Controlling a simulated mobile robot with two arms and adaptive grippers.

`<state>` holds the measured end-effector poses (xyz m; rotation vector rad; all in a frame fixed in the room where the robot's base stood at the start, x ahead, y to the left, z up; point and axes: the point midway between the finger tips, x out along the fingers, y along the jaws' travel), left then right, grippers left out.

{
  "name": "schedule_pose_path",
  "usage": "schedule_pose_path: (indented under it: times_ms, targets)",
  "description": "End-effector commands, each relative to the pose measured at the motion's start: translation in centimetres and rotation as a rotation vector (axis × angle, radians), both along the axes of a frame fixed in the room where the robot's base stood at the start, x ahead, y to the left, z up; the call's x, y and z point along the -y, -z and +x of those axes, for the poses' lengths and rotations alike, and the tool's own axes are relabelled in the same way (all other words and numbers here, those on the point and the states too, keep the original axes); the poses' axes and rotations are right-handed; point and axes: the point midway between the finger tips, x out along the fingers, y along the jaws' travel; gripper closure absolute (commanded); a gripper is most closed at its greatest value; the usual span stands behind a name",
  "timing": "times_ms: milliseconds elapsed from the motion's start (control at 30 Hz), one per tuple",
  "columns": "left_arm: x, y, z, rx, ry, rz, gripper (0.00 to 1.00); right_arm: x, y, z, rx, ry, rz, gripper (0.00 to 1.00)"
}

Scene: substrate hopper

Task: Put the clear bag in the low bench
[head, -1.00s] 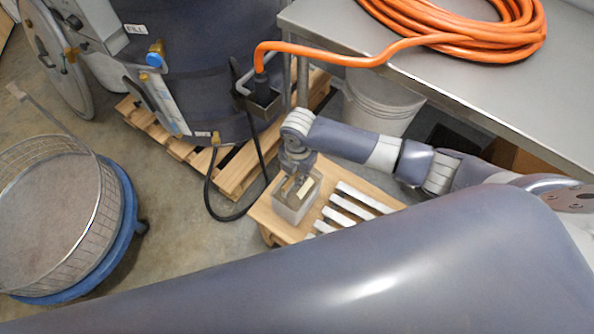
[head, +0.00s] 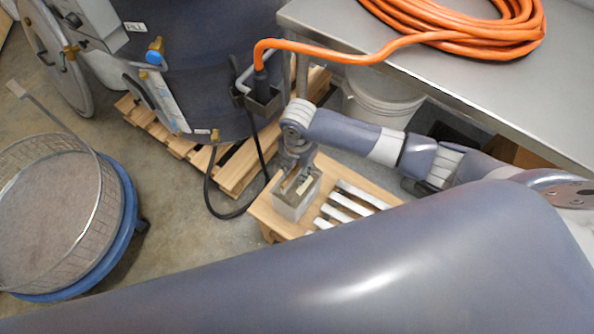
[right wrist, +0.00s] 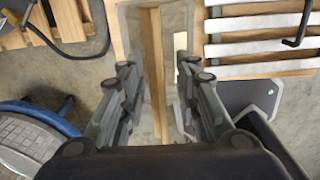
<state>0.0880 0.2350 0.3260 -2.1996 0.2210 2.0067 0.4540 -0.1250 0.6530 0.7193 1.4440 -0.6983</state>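The low bench (head: 262,212) is a small wooden frame with white slats, on the floor at the centre of the head view. A pale grey, see-through box-shaped thing (head: 293,208) is at its left end. It may be the clear bag, but I cannot tell for sure. My right gripper (head: 291,186) points down at the top of it. In the right wrist view the fingers (right wrist: 155,70) are apart, with grey walls (right wrist: 131,28) around and beyond them. Whether they grip clear material is unclear. My left gripper is out of view.
A steel table (head: 440,80) with a coiled orange hose (head: 490,42) is above right; a white bucket (head: 375,103) is beneath it. A dark drum on a pallet (head: 235,172) is behind. A wire sieve (head: 60,215) on a blue dolly is at left.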

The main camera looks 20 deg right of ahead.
Motion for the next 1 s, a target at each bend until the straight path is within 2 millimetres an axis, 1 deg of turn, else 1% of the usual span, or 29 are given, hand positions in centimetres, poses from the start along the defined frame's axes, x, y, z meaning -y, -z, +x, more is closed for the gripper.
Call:
schedule_pose_path:
  times_ms: [33, 200, 300, 433, 600, 1000]
  targets:
    - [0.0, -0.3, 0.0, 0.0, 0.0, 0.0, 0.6, 0.0, -1.3, 0.1, 0.004, -0.002, 0.002, 0.7]
    - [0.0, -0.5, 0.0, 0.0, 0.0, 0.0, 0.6, 0.0, -5.1, 0.1, 0.004, -0.002, 0.002, 0.7]
    - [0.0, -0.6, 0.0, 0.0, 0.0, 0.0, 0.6, 0.0, -7.0, 0.0, 0.004, -0.002, 0.002, 0.7]
    - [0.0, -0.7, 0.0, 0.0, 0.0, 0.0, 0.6, 0.0, -8.9, 0.0, 0.003, -0.002, 0.001, 0.7]
    - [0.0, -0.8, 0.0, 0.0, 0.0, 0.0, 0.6, 0.1, -9.9, -0.1, 0.0, -0.001, 0.001, 0.7]
    - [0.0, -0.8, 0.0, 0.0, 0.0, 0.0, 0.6, 0.0, -10.0, -0.1, 0.0, -0.001, 0.001, 0.7]
